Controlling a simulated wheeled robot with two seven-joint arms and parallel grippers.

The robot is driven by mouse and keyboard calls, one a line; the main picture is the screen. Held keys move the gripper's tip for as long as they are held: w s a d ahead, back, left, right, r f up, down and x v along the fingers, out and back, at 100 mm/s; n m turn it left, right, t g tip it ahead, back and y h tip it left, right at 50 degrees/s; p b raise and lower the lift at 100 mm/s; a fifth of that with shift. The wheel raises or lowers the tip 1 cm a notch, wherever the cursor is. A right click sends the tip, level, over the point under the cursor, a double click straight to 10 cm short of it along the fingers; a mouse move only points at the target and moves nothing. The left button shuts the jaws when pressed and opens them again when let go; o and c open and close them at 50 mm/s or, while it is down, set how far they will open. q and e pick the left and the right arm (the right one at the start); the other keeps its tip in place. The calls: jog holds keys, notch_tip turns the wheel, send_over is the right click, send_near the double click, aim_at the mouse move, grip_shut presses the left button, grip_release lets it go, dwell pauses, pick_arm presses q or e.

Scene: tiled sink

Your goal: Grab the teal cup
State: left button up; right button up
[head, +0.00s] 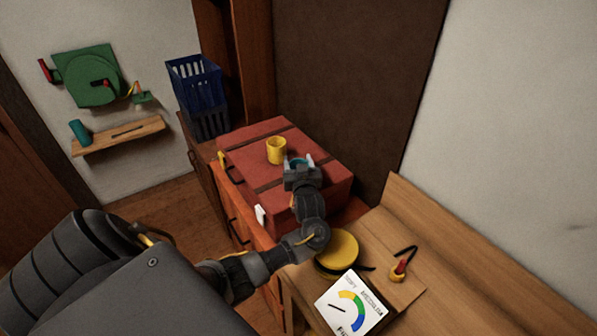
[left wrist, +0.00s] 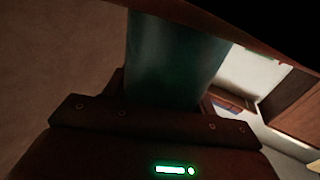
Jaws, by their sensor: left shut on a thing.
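My left gripper (head: 299,165) is above the red chest and is shut on a teal cup (head: 298,160). Only a little of the cup shows between the fingers in the head view. In the left wrist view the teal cup (left wrist: 175,60) fills the space between the jaws, its far end out of the picture. I cannot tell whether the cup touches the chest lid. A second teal, cup-like thing (head: 80,131) stands on the wall shelf at the left. My right gripper is not in view.
A yellow cup (head: 276,151) stands on the red chest (head: 245,150), just left of the gripper. A blue crate (head: 195,85) is behind. A yellow round thing (head: 337,251) and a white dial card (head: 349,305) are on the wooden bench (head: 470,285) in front.

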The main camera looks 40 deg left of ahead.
pick_arm(q)
jog(key=shift+r, duration=0.1)
jog(key=shift+r, duration=0.25)
notch_tip(320, 180, up, 2)
jog(key=shift+b, duration=0.8)
jog(key=s+d+r, duration=0.6)
jog(key=s+r, duration=0.4)
jog(key=s, duration=0.2)
jog(key=shift+s+r, duration=0.2)
jog(key=shift+s, duration=0.2)
